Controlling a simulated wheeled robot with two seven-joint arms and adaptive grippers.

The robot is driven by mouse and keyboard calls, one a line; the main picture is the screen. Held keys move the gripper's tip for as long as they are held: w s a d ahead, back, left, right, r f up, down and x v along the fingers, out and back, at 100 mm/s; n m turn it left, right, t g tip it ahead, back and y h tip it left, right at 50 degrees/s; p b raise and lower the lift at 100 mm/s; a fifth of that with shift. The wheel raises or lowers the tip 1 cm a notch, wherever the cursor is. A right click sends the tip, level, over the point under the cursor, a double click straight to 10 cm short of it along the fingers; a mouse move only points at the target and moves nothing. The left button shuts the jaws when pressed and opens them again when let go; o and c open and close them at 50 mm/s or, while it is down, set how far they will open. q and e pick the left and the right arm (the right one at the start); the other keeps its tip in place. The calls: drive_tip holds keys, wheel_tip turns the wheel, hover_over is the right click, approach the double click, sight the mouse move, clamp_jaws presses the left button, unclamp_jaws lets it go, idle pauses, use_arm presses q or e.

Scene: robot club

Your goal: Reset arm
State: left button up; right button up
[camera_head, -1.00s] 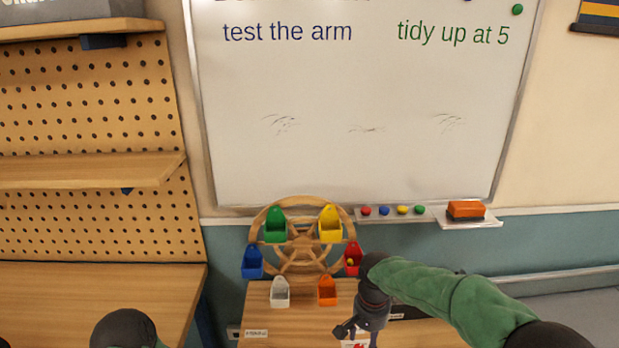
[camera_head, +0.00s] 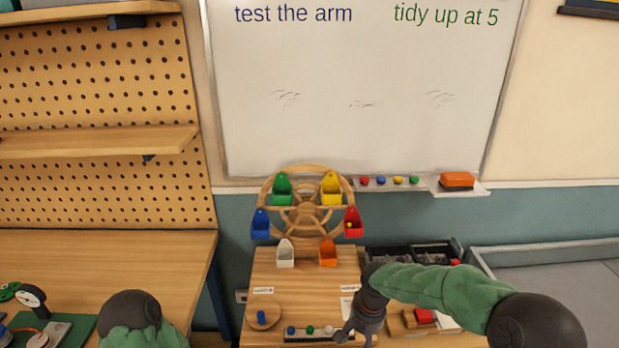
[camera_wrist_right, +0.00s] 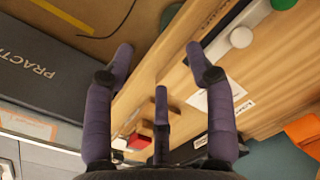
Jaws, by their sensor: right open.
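My right arm reaches in from the right in the head view. Its gripper (camera_head: 352,332) hangs over the front of the wooden table (camera_head: 335,278), partly cut by the picture's lower edge. In the right wrist view the gripper (camera_wrist_right: 160,65) has its dark fingers spread, with nothing between them. My left arm shows only as a dark joint and green sleeve at the lower left; its gripper is out of the picture. A wooden wheel (camera_head: 306,216) with coloured buckets stands at the table's back, apart from my right gripper.
A strip (camera_head: 300,334) with several coloured buttons lies beside my right gripper. A round wooden dish (camera_head: 263,318) holds a blue piece. Black bins (camera_head: 392,257) stand behind my right forearm. A workbench (camera_head: 110,265) with a gauge (camera_head: 33,297) is at left.

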drive_tip(key=s+a+f+n+y, duration=0.1)
drive_tip(key=s+a+f, duration=0.1)
drive_tip(key=s+f, duration=0.5)
drive_tip(key=s+a+f+y, duration=0.15)
drive_tip(key=s+f, duration=0.25)
drive_tip(key=f, duration=0.7)
drive_tip(key=s+f, duration=0.6)
drive_tip(key=s, duration=0.4)
drive_tip(key=shift+s+t, duration=0.3)
drive_tip(key=shift+s, duration=0.05)
drive_tip(key=shift+d+y, duration=0.1)
drive_tip(key=shift+y, duration=0.15)
